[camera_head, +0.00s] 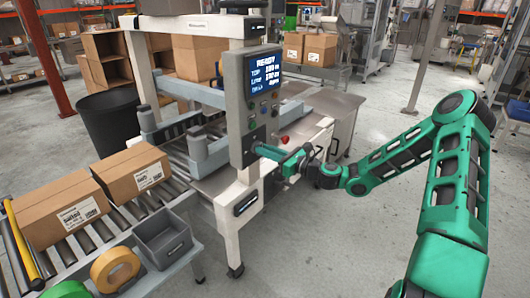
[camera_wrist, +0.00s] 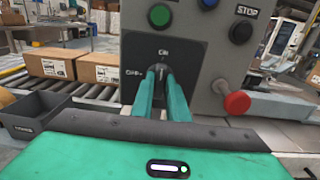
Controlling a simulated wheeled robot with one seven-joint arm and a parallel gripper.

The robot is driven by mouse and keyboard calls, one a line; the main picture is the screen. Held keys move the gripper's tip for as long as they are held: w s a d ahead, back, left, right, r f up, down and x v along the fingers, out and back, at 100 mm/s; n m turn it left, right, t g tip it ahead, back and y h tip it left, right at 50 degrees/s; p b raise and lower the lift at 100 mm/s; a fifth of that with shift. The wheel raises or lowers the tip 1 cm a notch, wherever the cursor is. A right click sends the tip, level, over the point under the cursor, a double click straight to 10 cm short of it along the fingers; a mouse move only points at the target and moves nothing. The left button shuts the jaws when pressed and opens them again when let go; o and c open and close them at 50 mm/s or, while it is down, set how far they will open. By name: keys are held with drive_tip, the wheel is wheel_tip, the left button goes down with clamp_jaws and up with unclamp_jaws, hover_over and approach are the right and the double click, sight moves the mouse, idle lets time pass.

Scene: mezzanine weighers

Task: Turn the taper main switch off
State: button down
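The taper's control panel (camera_head: 252,112) stands upright in the middle of the head view, with a lit screen reading READY. The main switch (camera_wrist: 160,68) is on a dark plate low on the panel, with ON marked above it and OFF to its left. Its narrow grey handle looks upright, toward ON. My gripper (camera_wrist: 161,76) is at the switch, its two green fingers on either side of the handle with a narrow gap, and appears shut on it. The fingers partly hide the switch. In the head view my gripper (camera_head: 262,150) reaches the panel's lower right.
A red knob (camera_wrist: 237,103) sticks out close to the right of my fingers. Green (camera_wrist: 160,15), blue and black STOP buttons (camera_wrist: 243,32) are above. Cartons (camera_head: 133,170) lie on the roller conveyor at left, beside a grey bin (camera_head: 163,243) and tape rolls (camera_head: 115,268).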

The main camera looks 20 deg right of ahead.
idle(0.3)
drive_tip(key=shift+s+a+f+n, duration=0.1)
drive_tip(key=shift+f+n, duration=0.05)
drive_tip(key=shift+n, duration=2.8)
drive_tip(key=shift+s+f+n, duration=0.1)
drive_tip(key=shift+f+n, duration=0.05)
drive_tip(key=shift+n, duration=2.85)
drive_tip(key=shift+s+a+f+n, duration=0.1)
drive_tip(key=shift+f+n, duration=0.05)
drive_tip(key=shift+n, duration=2.8)
drive_tip(key=shift+f, duration=0.1)
drive_tip(key=c, duration=1.7)
unclamp_jaws()
